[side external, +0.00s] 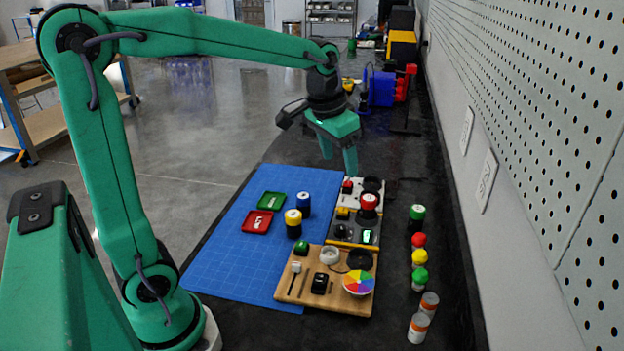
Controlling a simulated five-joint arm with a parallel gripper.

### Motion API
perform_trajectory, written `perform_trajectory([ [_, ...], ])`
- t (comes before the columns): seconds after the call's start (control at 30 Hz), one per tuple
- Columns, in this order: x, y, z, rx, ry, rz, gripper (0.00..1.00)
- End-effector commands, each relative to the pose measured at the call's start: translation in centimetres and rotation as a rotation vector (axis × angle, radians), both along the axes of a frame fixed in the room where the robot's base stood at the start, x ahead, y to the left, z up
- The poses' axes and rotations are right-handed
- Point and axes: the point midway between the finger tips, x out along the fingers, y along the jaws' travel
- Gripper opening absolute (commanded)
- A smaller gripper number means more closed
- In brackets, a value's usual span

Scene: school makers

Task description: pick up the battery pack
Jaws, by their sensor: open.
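A small black box (320,283), which looks like the battery pack, lies on the wooden board (284,288) near the front of the bench. It is too small in this view to be sure of its details. My gripper (338,160) points down above the far end of the work area, well behind and above the black box. Its green fingers are apart with nothing seen between them.
Red (256,221) and green (271,201) trays and upright cylinders (293,223) stand on the blue mat (222,271). Jars (418,327) line the right.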

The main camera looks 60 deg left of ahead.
Motion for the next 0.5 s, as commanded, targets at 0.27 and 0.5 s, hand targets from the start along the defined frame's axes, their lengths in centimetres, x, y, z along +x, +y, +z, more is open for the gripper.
perform_trajectory([
  [0.27, 5.4, 1.8, -2.5, -0.002, 0.076, 0.003, 0.63],
  [0.5, 9.5, 3.6, -5.6, -0.007, 0.138, 0.005, 0.63],
])
